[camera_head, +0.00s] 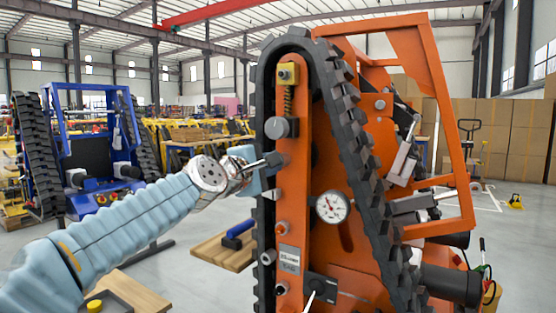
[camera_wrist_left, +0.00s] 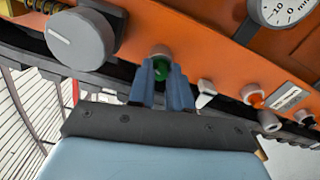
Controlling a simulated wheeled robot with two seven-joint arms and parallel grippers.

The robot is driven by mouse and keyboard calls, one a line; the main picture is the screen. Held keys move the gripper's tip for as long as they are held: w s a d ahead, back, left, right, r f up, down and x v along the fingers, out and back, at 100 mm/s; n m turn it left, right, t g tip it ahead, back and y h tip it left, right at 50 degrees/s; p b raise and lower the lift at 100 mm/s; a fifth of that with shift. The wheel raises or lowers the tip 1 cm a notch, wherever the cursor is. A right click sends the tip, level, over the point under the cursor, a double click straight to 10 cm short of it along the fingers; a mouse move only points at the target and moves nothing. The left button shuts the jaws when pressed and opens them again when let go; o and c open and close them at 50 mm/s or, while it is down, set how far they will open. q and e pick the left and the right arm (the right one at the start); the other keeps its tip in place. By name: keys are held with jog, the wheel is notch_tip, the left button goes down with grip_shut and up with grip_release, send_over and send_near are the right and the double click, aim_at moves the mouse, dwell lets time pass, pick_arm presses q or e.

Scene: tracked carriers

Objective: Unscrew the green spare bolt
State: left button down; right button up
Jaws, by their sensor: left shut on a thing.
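The green spare bolt (camera_wrist_left: 162,69) shows in the left wrist view between the two blue fingers of my left gripper (camera_wrist_left: 163,78). It sits at a pale round seat on the orange side plate (camera_wrist_left: 205,50) of the tracked carrier. My left gripper is shut on the bolt, with its fingertips at the plate. In the head view my left gripper (camera_head: 272,162) reaches the upright orange carrier (camera_head: 296,205) from the left, and I cannot make out the bolt there. My right gripper is not in view.
A grey knob (camera_head: 277,128) is just above my left gripper, and a dial gauge (camera_head: 332,207) is below right. Black track (camera_head: 345,100) runs around the carrier. A wooden table (camera_head: 215,252) with a blue-handled tool (camera_head: 238,229) stands behind. A blue carrier (camera_head: 95,150) stands at left.

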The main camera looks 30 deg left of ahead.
pick_arm(q)
jog(key=n+p, duration=0.1)
jog(key=n, duration=0.7)
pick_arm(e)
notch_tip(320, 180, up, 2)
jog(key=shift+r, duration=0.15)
pick_arm(q)
jog(key=shift+n, duration=0.4)
jog(key=shift+s+n, duration=0.15)
jog(key=shift+n, duration=1.45)
jog(key=shift+s, duration=0.1)
jog(key=s, duration=0.3)
jog(key=shift+s+a, duration=0.15)
jog(key=shift+s, duration=0.15)
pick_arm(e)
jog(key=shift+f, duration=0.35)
